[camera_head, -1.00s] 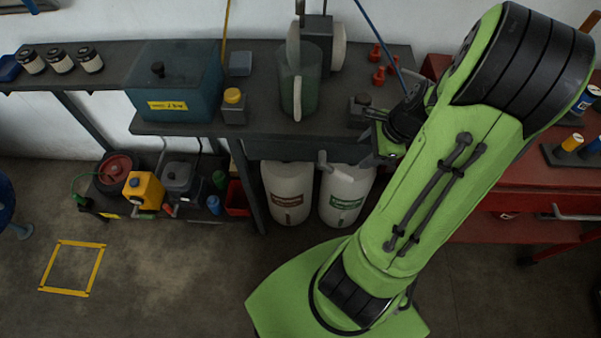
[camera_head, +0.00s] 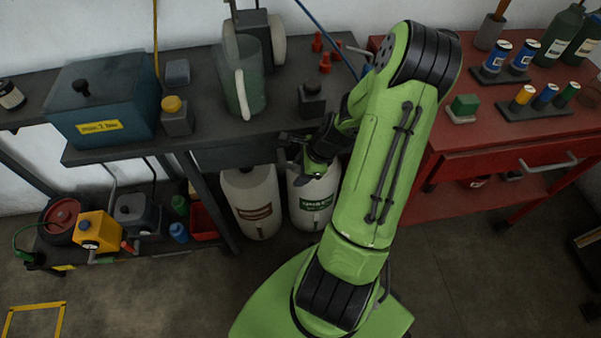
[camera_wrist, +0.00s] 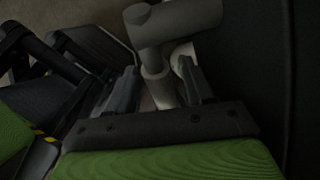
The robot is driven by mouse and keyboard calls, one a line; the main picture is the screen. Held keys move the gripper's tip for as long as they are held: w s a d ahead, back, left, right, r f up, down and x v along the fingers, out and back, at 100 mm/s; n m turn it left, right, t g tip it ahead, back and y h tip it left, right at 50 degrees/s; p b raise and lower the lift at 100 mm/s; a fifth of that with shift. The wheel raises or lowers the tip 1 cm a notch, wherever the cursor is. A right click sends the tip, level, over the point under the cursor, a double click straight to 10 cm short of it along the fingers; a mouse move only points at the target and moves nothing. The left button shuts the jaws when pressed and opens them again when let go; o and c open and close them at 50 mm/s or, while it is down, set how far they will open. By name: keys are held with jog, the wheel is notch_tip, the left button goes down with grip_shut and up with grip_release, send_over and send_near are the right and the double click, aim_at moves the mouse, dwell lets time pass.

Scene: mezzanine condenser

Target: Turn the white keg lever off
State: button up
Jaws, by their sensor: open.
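Two white kegs stand side by side under the dark bench: one with a brown label (camera_head: 252,208) and one with a green label (camera_head: 314,200). My gripper (camera_head: 288,152) is at the bench's front edge, over the top of the green-label keg, and hides that top. In the wrist view my gripper (camera_wrist: 158,88) is open. A grey lever handle (camera_wrist: 185,24) lies across, just beyond the fingertips, and its pale stem (camera_wrist: 155,75) stands between the fingers. I cannot tell whether the fingers touch it.
The dark bench (camera_head: 215,155) overhangs the kegs and carries a green jug (camera_head: 240,85) and a blue box (camera_head: 105,100). A red workbench (camera_head: 480,135) stands to the right. The floor in front is clear.

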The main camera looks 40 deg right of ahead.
grip_shut()
dwell(0.3)
